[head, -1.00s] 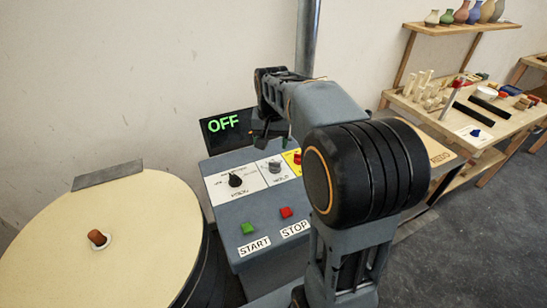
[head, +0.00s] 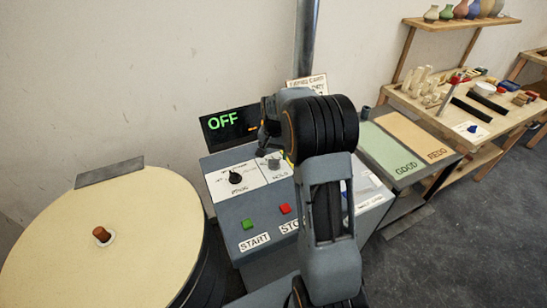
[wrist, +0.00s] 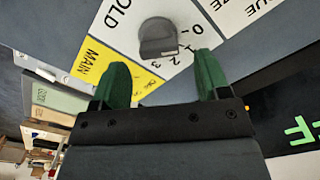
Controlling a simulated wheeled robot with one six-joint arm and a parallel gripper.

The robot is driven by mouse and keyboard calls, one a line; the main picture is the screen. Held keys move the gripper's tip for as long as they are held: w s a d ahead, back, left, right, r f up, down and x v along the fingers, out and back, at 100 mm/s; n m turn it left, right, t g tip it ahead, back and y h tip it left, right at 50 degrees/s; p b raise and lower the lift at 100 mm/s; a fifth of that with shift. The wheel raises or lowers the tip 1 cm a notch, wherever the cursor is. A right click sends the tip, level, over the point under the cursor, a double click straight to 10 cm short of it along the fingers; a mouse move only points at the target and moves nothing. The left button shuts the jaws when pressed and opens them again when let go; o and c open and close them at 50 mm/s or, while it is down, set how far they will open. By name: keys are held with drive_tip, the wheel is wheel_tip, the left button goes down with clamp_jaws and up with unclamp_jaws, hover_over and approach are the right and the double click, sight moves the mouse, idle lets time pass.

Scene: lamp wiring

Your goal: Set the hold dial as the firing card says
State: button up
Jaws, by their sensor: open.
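The hold dial is a grey knob (wrist: 158,36) on a white plate marked HOLD, with the numbers 0 to 3 around one side. I cannot tell for sure which number it points at. My gripper (wrist: 161,72) is open, its green fingers apart just short of the knob, with nothing between them. In the head view the hold dial (head: 273,163) shows beside my gripper (head: 266,146), which is partly hidden by my arm. The firing card (head: 308,84) stands behind the panel; my arm covers its lower part and its text is too small to read fully.
The display (head: 232,123) reads OFF. A black dial (head: 235,177) sits left of the hold dial. The green START button (head: 247,224) and red STOP button (head: 284,209) lie in front. A yellow MAIN plate (wrist: 98,62) is beside the hold plate. The kiln lid (head: 80,230) is at left.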

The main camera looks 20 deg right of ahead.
sight(274, 163)
drive_tip(key=shift+f, duration=1.45)
drive_tip(key=c, duration=0.9)
